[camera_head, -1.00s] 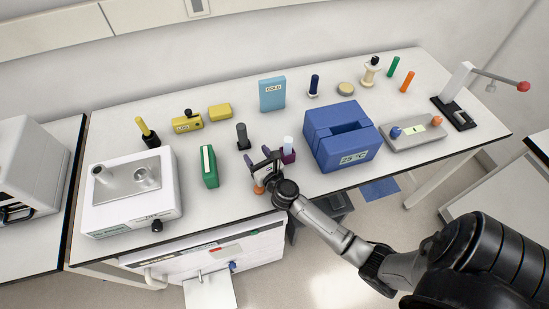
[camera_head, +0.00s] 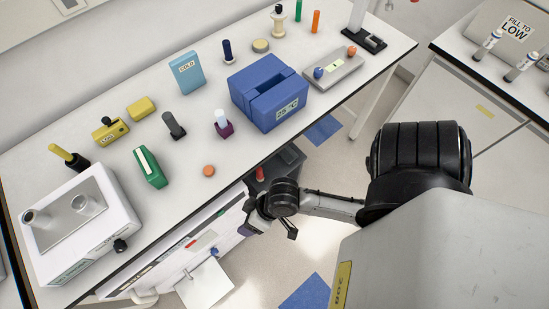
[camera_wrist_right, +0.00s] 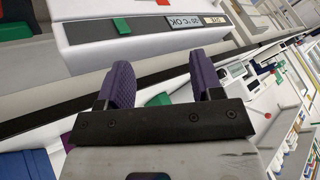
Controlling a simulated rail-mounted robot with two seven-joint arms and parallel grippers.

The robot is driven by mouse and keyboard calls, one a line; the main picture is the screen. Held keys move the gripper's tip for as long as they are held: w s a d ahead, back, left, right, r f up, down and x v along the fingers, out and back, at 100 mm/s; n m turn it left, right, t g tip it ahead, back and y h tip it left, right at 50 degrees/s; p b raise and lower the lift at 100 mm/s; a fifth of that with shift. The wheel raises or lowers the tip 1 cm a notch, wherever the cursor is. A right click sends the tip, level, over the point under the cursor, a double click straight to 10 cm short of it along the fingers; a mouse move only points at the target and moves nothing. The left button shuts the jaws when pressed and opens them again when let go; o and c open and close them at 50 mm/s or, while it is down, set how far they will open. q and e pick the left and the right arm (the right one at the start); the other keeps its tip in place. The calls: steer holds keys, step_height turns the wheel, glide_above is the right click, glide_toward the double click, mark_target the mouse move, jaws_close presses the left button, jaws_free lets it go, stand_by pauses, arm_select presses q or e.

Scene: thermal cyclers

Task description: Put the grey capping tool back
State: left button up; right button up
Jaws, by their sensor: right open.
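A dark grey upright tool (camera_head: 174,125), which looks like the grey capping tool, stands on the white bench between the yellow boxes and the purple holder. Nothing is gripping it. My right gripper (camera_head: 250,222) is off the bench's front edge, beside the white front panel and well away from the tool. In the right wrist view its two purple fingers (camera_wrist_right: 162,82) are spread, with nothing between them. In the head view its fingers are partly hidden by the wrist. My left gripper is not in view.
An orange disc (camera_head: 208,170) lies near the bench's front edge. A purple holder with a white-topped tube (camera_head: 222,124), a green box (camera_head: 150,167) and a blue 25 °C box (camera_head: 269,94) stand around it. A white machine (camera_head: 85,235) is at left.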

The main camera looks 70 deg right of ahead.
steer(key=s+d+n+g+h, duration=0.2)
steer(key=s+d+h, duration=0.1)
steer(key=s, duration=0.3)
steer(key=shift+d+r+n+h, duration=0.15)
steer(key=shift+d+n+h, duration=0.2)
steer(key=shift+d, duration=0.3)
